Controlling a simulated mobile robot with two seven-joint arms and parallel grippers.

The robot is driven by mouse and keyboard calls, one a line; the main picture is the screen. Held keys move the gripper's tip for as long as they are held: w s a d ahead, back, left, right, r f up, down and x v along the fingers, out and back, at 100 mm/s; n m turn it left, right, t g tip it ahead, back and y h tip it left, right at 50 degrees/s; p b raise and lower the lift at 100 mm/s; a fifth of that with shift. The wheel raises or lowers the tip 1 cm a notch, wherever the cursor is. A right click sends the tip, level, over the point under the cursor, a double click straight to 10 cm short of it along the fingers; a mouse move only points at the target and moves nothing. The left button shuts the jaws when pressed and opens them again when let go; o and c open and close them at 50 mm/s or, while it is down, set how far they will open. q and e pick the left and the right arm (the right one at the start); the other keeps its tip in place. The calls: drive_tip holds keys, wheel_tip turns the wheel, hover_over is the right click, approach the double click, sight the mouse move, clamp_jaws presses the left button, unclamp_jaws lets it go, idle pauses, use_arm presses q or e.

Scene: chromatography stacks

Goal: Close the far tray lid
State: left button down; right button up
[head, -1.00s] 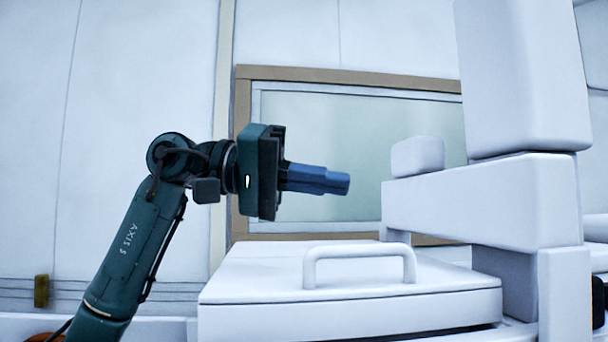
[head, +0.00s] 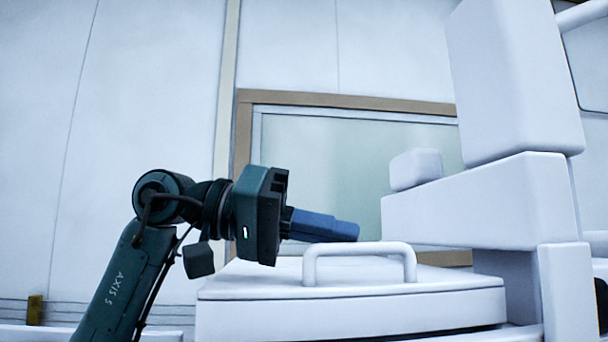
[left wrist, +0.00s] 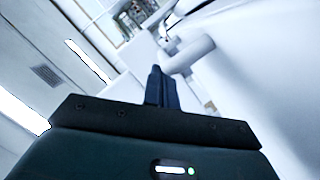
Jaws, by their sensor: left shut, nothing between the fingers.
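My left gripper (head: 357,231) has blue fingers, shut and empty, just above the lid and beside the handle's upper left. I cannot tell whether the fingers touch the handle. In the left wrist view the fingers (left wrist: 160,72) point at a white bar, probably the handle (left wrist: 188,56). My right gripper is not in view.
White stacked instrument blocks (head: 470,203) rise just right of the lid, with a tall block (head: 512,80) above. A framed glass panel (head: 345,165) is in the wall behind.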

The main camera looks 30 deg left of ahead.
use_arm(q)
drive_tip(key=shift+f, duration=0.15)
drive_tip(key=v, duration=1.3)
drive_tip(key=shift+a+b, duration=0.1)
drive_tip(key=shift+b, duration=0.2)
